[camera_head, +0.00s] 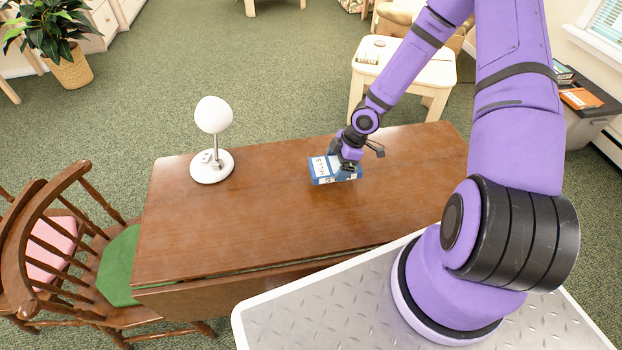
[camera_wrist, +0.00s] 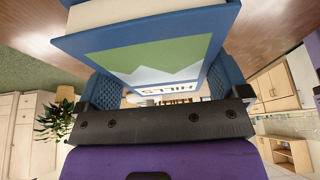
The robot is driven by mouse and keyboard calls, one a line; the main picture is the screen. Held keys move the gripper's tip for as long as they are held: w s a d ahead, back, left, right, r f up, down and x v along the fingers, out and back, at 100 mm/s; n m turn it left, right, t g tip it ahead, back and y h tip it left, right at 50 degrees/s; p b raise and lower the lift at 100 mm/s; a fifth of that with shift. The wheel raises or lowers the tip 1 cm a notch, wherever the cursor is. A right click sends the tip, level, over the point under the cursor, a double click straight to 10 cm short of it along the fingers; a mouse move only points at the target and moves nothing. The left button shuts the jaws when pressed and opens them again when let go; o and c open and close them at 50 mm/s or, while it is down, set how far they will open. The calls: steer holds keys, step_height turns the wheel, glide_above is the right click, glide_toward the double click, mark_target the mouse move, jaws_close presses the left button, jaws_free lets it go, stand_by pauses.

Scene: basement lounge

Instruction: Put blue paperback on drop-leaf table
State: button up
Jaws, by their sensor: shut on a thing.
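The blue paperback (camera_head: 334,172) is at my gripper (camera_head: 347,166), over the back middle of the drop-leaf table (camera_head: 250,225). In the wrist view the book (camera_wrist: 155,50) fills the top middle, with its blue, white and green cover and cream page edges showing. My gripper (camera_wrist: 160,95) is shut on it, with a blue textured finger on each side. The book is at or just above the wooden top; I cannot tell whether it touches. The fingertips are partly hidden by the book.
A white lamp (camera_head: 212,130) stands at the table's back left. Wooden chairs (camera_head: 50,240) stand at the left, one with a green cushion (camera_head: 120,265). A cream side table (camera_head: 405,75) is behind. The table's middle and left front are clear.

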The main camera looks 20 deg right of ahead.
mark_target(312, 171)
steer(key=shift+w+a+f, duration=0.1)
steer(key=shift+a+f, duration=0.05)
steer(key=shift+a, duration=1.25)
steer(key=shift+w+a+f, duration=0.1)
steer(key=shift+a, duration=1.3)
steer(key=shift+a+f, duration=0.15)
steer(key=shift+a, duration=1.25)
steer(key=shift+f, duration=1.75)
steer(key=shift+a, duration=0.1)
steer(key=o, duration=0.7)
steer(key=shift+f, duration=0.1)
steer(key=shift+c, duration=0.2)
steer(key=shift+v, duration=6.1)
